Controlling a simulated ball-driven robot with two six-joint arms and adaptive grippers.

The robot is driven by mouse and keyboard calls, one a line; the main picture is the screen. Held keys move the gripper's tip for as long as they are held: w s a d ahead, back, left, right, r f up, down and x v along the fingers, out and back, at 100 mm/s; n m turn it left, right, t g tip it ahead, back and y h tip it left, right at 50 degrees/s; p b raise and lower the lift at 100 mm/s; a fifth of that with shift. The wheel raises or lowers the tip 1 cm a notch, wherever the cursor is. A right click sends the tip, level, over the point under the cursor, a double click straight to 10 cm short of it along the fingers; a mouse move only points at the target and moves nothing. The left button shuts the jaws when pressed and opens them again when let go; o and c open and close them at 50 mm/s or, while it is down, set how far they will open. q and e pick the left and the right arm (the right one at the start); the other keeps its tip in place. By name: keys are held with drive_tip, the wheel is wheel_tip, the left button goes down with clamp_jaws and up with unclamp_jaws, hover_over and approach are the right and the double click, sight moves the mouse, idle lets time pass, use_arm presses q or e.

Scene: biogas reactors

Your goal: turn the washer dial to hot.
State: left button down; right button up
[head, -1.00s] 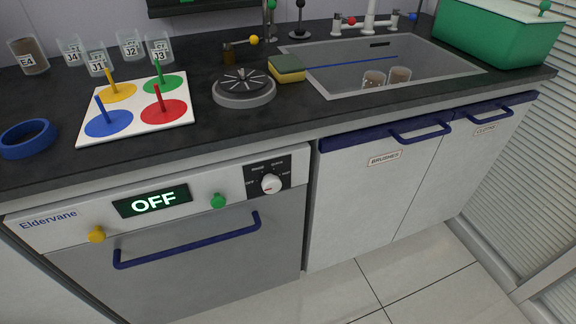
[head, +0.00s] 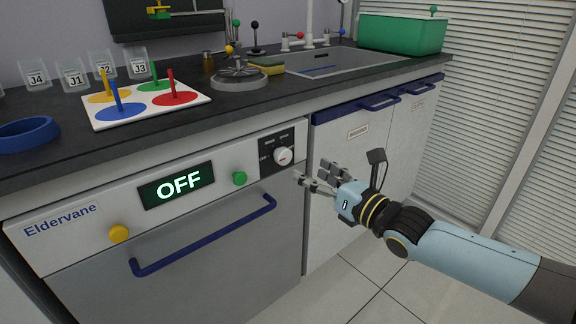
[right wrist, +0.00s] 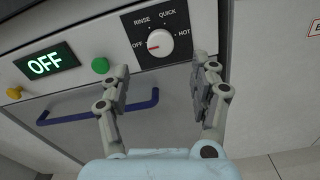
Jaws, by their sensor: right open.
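The washer dial (head: 284,156) is a white round knob on a black panel at the right end of the washer front. In the right wrist view the dial (right wrist: 159,44) has a red mark pointing left, toward OFF, among the labels OFF, RINSE, QUICK and HOT. The washer display (head: 177,185) reads OFF. My right gripper (head: 312,178) is in front of the washer, just below and right of the dial. In the right wrist view its fingers (right wrist: 162,88) are spread and empty, below the dial and not touching it. My left gripper is not in view.
A green button (head: 239,178), a yellow knob (head: 119,233) and a blue door handle (head: 205,236) are on the washer front. White cupboards (head: 365,150) with blue handles stand to the right. The dark counter (head: 45,170) overhangs the panel.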

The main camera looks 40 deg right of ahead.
sight(286, 158)
drive_tip(key=w+b, duration=0.1)
drive_tip(key=w, duration=0.1)
drive_tip(key=w+b, duration=0.1)
drive_tip(key=w, duration=0.1)
drive_tip(key=w+b, duration=0.2)
drive_tip(key=shift+w+a+f, duration=0.25)
drive_tip(key=shift+w, duration=0.15)
drive_tip(key=shift+w+r, duration=0.25)
drive_tip(key=shift+w, duration=0.75)
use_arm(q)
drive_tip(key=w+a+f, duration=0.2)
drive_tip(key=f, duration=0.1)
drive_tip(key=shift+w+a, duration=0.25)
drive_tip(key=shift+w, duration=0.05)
use_arm(e)
drive_tip(key=shift+a, duration=0.1)
drive_tip(key=shift+c, duration=0.3)
drive_tip(key=shift+f, duration=0.1)
drive_tip(key=c, duration=1.1)
